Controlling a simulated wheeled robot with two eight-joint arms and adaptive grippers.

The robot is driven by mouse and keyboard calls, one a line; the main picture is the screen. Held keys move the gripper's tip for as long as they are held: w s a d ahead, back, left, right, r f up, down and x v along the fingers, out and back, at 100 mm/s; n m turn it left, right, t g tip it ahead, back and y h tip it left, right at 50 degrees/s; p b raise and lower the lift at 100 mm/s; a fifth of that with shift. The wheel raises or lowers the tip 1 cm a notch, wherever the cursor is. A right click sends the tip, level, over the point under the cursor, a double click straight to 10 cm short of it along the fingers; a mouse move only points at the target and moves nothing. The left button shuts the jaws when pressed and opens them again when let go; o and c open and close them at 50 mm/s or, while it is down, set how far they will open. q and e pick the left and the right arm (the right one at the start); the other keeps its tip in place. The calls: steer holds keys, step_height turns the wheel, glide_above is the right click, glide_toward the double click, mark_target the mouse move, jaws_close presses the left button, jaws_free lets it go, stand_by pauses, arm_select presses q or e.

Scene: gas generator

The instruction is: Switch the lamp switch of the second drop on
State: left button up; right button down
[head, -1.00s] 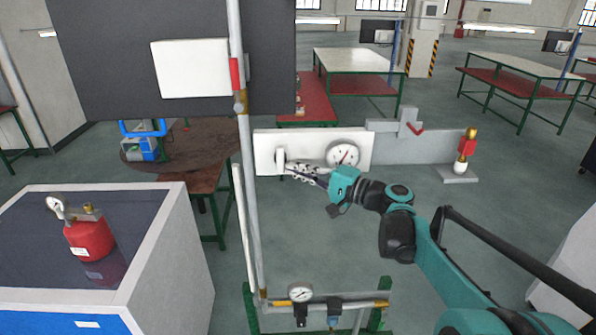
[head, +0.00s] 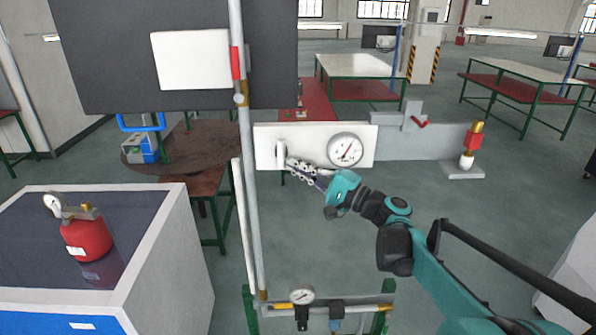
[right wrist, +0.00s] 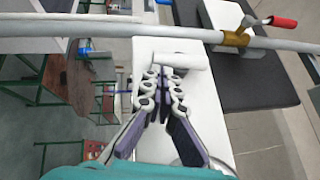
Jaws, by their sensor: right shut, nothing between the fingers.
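A white panel (head: 265,131) stands in the middle of the head view, with a white lever-like switch (head: 281,152) at its left end and a round gauge (head: 345,150) to the right of it. My right gripper (head: 291,164) is shut and empty, its fingertips at the lower right of the switch. In the right wrist view the shut fingertips (right wrist: 164,74) lie right beside the white switch bar (right wrist: 181,60). I cannot tell whether they touch it. No label shows which drop this switch belongs to. My left gripper is out of view.
A vertical grey pipe (head: 247,180) with a red-handled valve (head: 236,64) stands just left of the panel. A red canister (head: 86,238) sits on a cabinet at the left. A small stand with a gauge (head: 301,294) is below.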

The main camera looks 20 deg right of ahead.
steer(key=a+m+t+b, duration=0.1)
steer(key=b, duration=0.1)
steer(key=f+m+t+b, duration=0.1)
steer(key=t+b, duration=0.1)
steer(key=b, duration=0.1)
steer(key=a+m+t+b, duration=0.1)
steer(key=m+b, duration=0.1)
steer(key=shift+w+a+f+b, duration=0.3)
steer(key=shift+w+f+b, duration=0.05)
steer(key=shift+w+b, duration=0.05)
steer(key=shift+w+a+b, duration=0.2)
steer(key=shift+a+b, duration=0.1)
steer(key=shift+a, duration=0.35)
steer(key=shift+f, duration=0.1)
steer(key=shift+d+f+b, duration=0.1)
steer(key=shift+f+b, duration=0.15)
steer(key=shift+b, duration=0.1)
steer(key=s+d+f+b, duration=0.3)
steer(key=s+f, duration=0.3)
steer(key=f, duration=0.3)
steer(key=shift+s+d+f+b, duration=0.2)
steer(key=shift+d+f+b, duration=0.15)
steer(key=shift+d, duration=0.45)
